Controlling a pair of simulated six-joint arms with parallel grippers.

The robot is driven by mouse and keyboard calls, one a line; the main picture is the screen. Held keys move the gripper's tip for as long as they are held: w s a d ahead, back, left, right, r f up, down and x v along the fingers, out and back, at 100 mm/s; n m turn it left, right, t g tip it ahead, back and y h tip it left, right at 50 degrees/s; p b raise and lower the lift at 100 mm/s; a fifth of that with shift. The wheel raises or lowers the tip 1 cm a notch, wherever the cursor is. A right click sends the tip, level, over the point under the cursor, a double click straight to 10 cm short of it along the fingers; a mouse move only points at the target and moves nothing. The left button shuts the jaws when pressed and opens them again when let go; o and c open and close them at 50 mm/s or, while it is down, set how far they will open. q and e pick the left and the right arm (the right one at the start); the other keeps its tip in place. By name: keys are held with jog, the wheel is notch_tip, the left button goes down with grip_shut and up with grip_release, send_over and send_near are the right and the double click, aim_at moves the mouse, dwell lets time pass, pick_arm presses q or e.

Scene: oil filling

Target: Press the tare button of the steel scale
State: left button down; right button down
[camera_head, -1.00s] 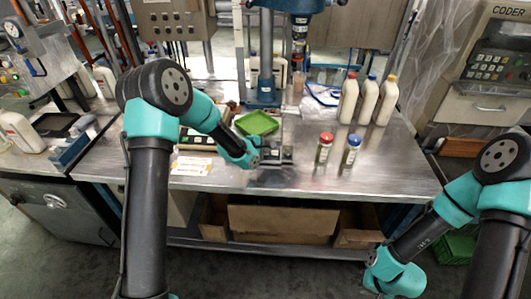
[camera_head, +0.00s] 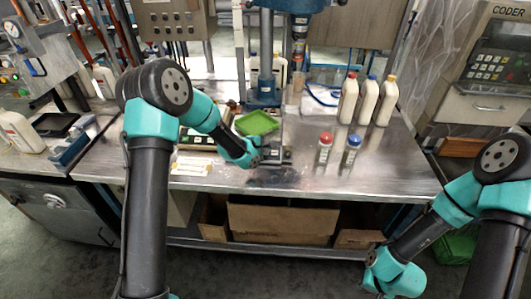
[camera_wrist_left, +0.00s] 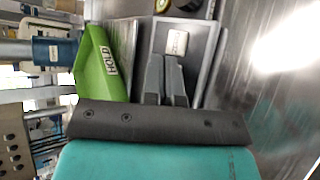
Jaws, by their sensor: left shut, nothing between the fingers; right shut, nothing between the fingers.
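The steel scale (camera_wrist_left: 193,28) shows in the left wrist view as a flat grey plate just past my fingertips. A small pale marked rectangle (camera_wrist_left: 177,42) sits on it; I cannot tell whether this is the tare button. My left gripper (camera_wrist_left: 166,60) is shut and empty, its two fingers side by side over the scale's near part. I cannot tell whether the tips touch it.
A green tray (camera_head: 258,122) marked HOLD lies beside the scale. Red-capped (camera_head: 325,150) and blue-capped (camera_head: 350,155) small bottles stand right of it. Several white bottles stand farther back. The steel table (camera_head: 392,175) is clear at the front right.

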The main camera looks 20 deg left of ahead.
pick_arm(q)
jog(key=shift+f, duration=0.15)
dwell(0.5)
jog(key=shift+w+f, duration=0.1)
jog(key=shift+f, duration=0.2)
jog(key=shift+w+f, duration=0.15)
jog(key=shift+f, duration=0.2)
dwell(1.0)
jog(key=shift+r, duration=0.15)
jog(key=shift+s+r, duration=0.25)
jog(key=shift+r, duration=0.4)
jog(key=r, duration=0.1)
jog(key=s+r, duration=0.1)
jog(key=r, duration=0.2)
jog(key=shift+s+d+r, duration=0.15)
jog(key=shift+s+r, duration=0.2)
dwell(0.8)
